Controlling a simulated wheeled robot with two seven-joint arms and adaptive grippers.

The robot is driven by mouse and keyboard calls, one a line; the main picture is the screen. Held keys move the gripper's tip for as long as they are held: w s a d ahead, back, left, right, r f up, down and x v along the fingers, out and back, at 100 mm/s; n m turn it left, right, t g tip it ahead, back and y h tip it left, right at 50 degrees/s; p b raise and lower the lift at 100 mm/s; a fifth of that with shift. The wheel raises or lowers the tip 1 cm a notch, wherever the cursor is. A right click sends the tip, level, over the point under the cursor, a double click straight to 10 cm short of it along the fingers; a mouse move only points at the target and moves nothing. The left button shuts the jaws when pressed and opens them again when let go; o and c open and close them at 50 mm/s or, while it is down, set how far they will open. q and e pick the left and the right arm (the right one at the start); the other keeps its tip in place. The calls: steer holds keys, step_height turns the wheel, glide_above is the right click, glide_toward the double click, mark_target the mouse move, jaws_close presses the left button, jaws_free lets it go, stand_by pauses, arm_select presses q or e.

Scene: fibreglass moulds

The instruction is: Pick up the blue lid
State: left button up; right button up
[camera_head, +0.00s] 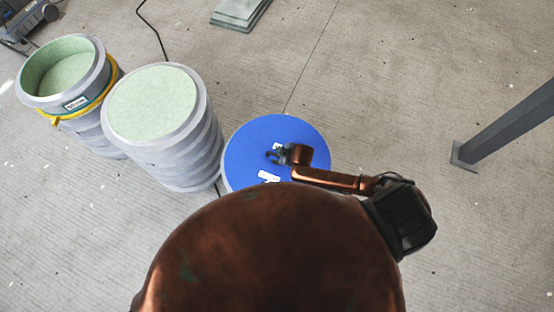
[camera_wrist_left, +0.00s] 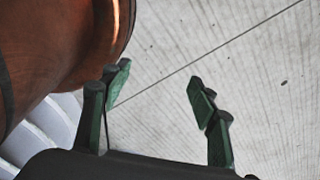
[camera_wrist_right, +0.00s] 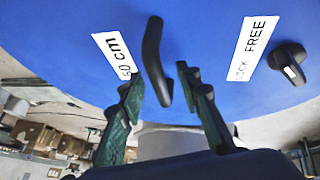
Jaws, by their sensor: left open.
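The blue lid (camera_head: 248,150) is a round disc right of the grey cylinders in the head view. It also fills the upper part of the right wrist view (camera_wrist_right: 195,30). It has white labels, a black bar handle (camera_wrist_right: 153,58) and a black knob (camera_wrist_right: 288,62). My right gripper (camera_head: 272,155) is over the lid. In the right wrist view its fingers (camera_wrist_right: 158,80) are apart, one on each side of the handle, with gaps showing. My left gripper (camera_wrist_left: 158,78) is open and empty in the left wrist view, with floor behind it. It is hidden in the head view.
A closed grey cylinder (camera_head: 170,140) with a pale green top stands just left of the lid. An open one with a yellow band (camera_head: 107,85) is further left. Grey-green slabs (camera_head: 240,12) lie at the back. A dark post (camera_head: 505,125) stands right; floor around it is clear.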

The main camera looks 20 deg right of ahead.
steer(key=shift+w+f, duration=0.1)
steer(key=shift+f, duration=0.1)
jaws_close()
arm_select(q)
steer(key=shift+w, duration=0.35)
steer(key=shift+w, duration=0.25)
steer(key=shift+r, duration=0.1)
arm_select(e)
steer(key=shift+r, duration=0.15)
